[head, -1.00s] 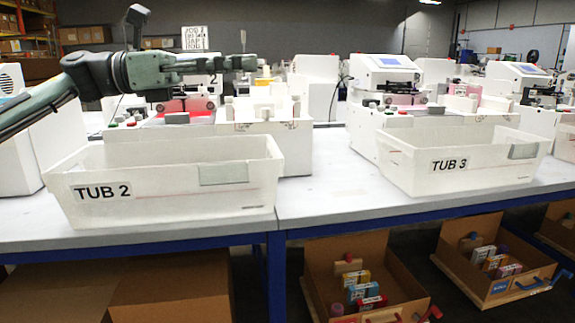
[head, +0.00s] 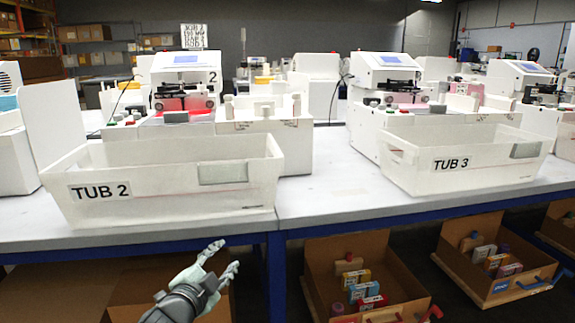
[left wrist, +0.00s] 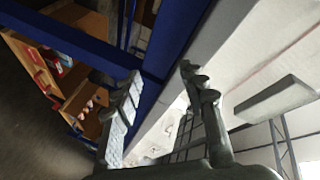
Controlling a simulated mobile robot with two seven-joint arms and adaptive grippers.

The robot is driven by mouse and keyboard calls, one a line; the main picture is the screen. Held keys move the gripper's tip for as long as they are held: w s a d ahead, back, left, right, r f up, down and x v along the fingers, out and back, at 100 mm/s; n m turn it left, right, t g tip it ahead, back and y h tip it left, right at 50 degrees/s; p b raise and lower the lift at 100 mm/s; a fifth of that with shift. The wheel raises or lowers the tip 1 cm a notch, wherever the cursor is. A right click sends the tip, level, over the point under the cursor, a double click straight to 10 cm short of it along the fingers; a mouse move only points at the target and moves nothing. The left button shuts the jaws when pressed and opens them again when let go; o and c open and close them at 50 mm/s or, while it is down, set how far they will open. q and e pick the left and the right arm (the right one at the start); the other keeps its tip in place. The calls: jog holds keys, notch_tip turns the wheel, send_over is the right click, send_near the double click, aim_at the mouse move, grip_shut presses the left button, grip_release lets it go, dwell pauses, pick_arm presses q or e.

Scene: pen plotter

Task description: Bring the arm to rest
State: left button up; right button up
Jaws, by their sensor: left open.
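My left gripper (head: 222,259) is low in the head view, below the front edge of the table and in front of the space under it. Its two fingers are spread apart with nothing between them. In the left wrist view the open fingers (left wrist: 160,95) show up close, with the blue table frame (left wrist: 180,40) beyond them. My right gripper does not show in either view.
Tub 2 (head: 150,206) and Tub 3 (head: 480,182) stand on the white table (head: 330,203) above my gripper. Plotter machines stand behind them. Cardboard boxes with small items, one of them an open box (head: 405,262), sit below the table to the right.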

pick_arm(q)
jog(key=s+a+f+n+g+y, duration=0.2)
jog(key=s+a+f+n+g, duration=0.15)
jog(key=s+f, duration=0.55)
jog(key=s+a+f+n+g+y, duration=0.2)
jog(key=s+a+f+n+g, duration=0.15)
jog(key=s+f, duration=0.6)
jog(key=s+a+f+n+g, duration=0.2)
jog(key=s+f+g, duration=0.1)
jog(key=s+f, duration=0.3)
jog(key=s+a+f+n+g+y, duration=0.1)
jog(key=s+f, duration=0.4)
jog(key=s, duration=0.6)
jog(key=shift+a+f+n+g, duration=0.4)
jog(key=shift+a+n+g, duration=0.5)
jog(key=shift+a, duration=0.15)
jog(key=shift+w+d, duration=0.25)
jog(key=shift+d, duration=0.05)
